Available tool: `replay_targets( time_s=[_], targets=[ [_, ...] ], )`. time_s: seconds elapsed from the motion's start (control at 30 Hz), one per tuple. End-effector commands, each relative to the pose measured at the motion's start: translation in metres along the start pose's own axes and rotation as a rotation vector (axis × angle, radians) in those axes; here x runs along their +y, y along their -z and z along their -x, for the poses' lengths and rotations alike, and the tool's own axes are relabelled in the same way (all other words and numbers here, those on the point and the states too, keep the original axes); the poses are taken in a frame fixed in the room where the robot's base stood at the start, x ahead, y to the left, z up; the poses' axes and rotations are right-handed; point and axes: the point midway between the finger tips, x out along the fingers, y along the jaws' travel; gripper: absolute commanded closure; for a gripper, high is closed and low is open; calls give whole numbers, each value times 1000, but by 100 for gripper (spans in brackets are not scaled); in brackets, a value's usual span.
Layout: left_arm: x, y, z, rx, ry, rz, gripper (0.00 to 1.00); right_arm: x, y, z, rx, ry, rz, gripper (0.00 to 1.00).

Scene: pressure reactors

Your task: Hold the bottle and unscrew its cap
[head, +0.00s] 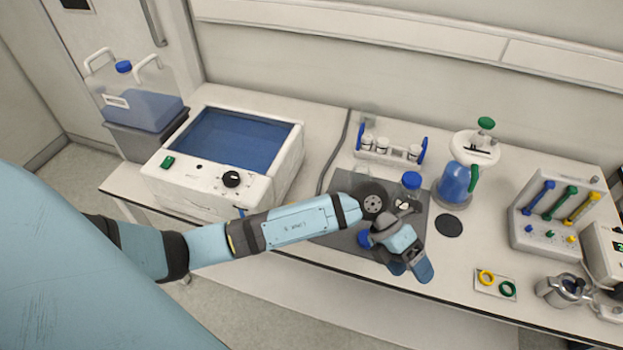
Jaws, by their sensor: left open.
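A small clear bottle with a blue cap (411,181) stands upright at the back right of a dark grey mat (338,241). My left gripper (411,270) is open, fingers pointing toward the bench's front edge. It is above the front right of the mat, in front of the bottle and apart from it. My wrist hides part of the mat and the bottle's lower part. Another blue round part (363,239) shows beside my wrist; I cannot tell whether it is a second cap. My right gripper is out of view.
A rack with white-capped vials (390,151) stands behind the mat. A blue-filled vessel with a green knob (455,183) is to the right, near a black disc (449,225). A white bath (222,150) is at left. Yellow and green rings (496,284) lie front right.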

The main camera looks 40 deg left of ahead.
Motion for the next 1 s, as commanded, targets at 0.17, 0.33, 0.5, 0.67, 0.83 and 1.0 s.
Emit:
replay_targets(
  time_s=[0.17, 0.33, 0.5, 0.67, 0.83, 1.0],
  targets=[
    [-62, 14, 4, -283, 671, 304, 22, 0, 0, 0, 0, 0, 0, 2],
    [-30, 16, 49, -641, 1096, 810, 22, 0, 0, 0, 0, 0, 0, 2],
    [66, 61, 62, -950, 1253, 1465, 22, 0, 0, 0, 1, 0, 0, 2],
    [133, 130, 42, -1070, 1203, 1993, 22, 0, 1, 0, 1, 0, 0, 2],
    [154, 174, 26, -1076, 1130, 2267, 22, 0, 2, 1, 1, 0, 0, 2],
    [139, 178, 39, -1074, 1120, 2305, 22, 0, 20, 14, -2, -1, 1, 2]
  ],
)
